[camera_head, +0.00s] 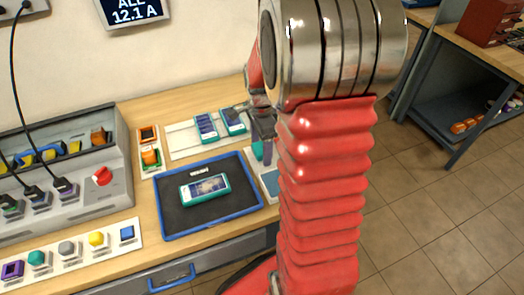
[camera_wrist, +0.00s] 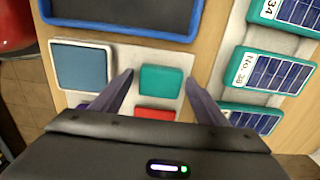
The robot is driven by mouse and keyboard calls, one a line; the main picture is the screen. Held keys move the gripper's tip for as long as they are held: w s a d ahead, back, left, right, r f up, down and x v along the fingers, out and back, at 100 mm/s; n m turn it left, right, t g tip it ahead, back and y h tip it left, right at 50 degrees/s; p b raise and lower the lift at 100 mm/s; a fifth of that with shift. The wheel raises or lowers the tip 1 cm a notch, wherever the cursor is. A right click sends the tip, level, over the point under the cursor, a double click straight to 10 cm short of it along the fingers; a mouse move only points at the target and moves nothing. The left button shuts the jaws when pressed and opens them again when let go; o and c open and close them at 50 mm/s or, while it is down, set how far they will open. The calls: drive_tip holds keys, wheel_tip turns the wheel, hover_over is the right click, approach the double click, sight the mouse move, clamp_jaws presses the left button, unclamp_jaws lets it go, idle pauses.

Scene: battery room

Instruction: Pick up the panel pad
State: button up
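My gripper (camera_wrist: 157,80) points down over a white board (camera_wrist: 122,55), and its two fingers are apart. A teal pad (camera_wrist: 160,79) shows between the fingertips; I cannot tell whether they touch it. A larger blue pad (camera_wrist: 80,67) lies left of it on the board, and a red pad (camera_wrist: 155,114) is partly hidden below it by the gripper body. In the head view the blue pad (camera_head: 270,182) shows beside my arm, which hides much of the board. No label tells which one is the panel pad. Teal modules with solar-cell faces (camera_wrist: 268,72) lie at the right.
A blue-rimmed dark tray (camera_head: 166,222) holds a teal device (camera_head: 204,189) with a screen. A grey socket console (camera_head: 85,190) and a strip of coloured buttons (camera_head: 67,254) stand at the left. A second bench (camera_head: 480,55) is at the right, beyond open floor.

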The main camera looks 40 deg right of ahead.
sight(261, 148)
drive_tip(key=c, duration=1)
drive_tip(key=shift+r, duration=0.1)
wheel_tip(261, 148, up, 10)
drive_tip(key=shift+f, duration=0.1)
idle(0.4)
drive_tip(key=o, duration=0.5)
drive_tip(key=c, duration=0.4)
drive_tip(key=shift+o, duration=0.2)
drive_tip(key=shift+d, duration=0.1)
